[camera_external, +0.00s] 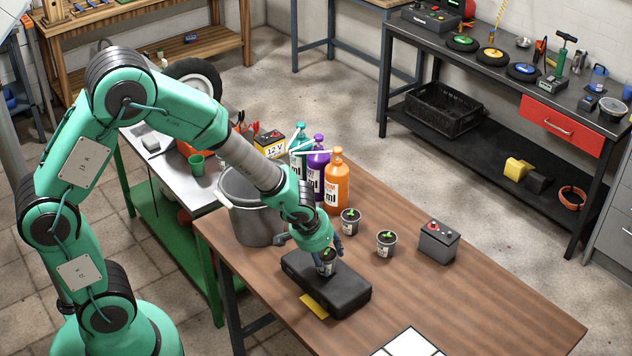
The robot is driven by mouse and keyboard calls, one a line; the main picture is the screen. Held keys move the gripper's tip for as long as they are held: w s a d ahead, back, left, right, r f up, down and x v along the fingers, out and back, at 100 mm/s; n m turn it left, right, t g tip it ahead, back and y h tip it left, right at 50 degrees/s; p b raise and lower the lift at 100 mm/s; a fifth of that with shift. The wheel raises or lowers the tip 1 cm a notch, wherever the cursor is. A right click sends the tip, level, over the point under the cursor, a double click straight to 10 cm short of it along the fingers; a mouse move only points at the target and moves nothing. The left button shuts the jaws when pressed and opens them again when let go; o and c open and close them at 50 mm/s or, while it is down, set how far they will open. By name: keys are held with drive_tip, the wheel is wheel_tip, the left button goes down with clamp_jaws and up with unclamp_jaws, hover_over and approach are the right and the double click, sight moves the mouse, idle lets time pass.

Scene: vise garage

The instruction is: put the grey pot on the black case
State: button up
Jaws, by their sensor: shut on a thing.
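The black case (345,297) lies flat on the wooden table near its left front side.
A large grey metal cooking pot (246,215) stands left of my gripper. Orange (337,184), purple and teal bottles stand behind. A grey battery (439,241) is to the right. A yellow item (314,304) lies by the case's front edge.

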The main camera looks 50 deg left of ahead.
drive_tip(key=shift+f, duration=0.1)
drive_tip(key=o, duration=1.2)
drive_tip(key=shift+r, duration=0.45)
drive_tip(key=p+v, duration=0.3)
drive_tip(key=v, duration=0.8)
drive_tip(key=shift+s+r, duration=0.15)
drive_tip(key=shift+s, duration=0.05)
